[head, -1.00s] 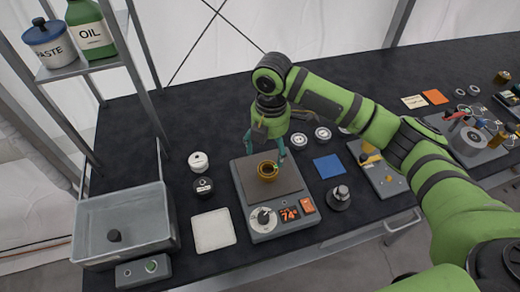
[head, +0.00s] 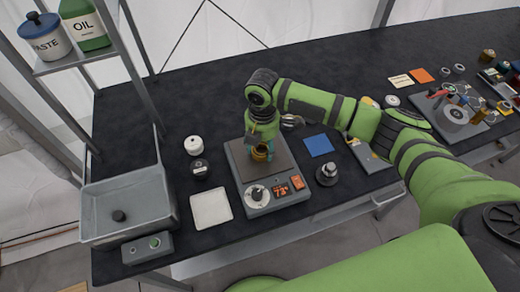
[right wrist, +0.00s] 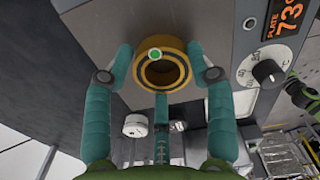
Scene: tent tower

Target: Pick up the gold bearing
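The gold bearing (head: 261,153) is a short ring on the flat top of the hot plate (head: 284,166). In the right wrist view the bearing (right wrist: 147,82) lies between the fingertips, with a green dot on its rim. My right gripper (head: 260,150) points down at it from above. My left gripper is not in view.
The plate's dial and orange readout, showing 73, face the front. A white pad (head: 211,208) and grey bin (head: 130,211) are left. Shelf posts rise at far left.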

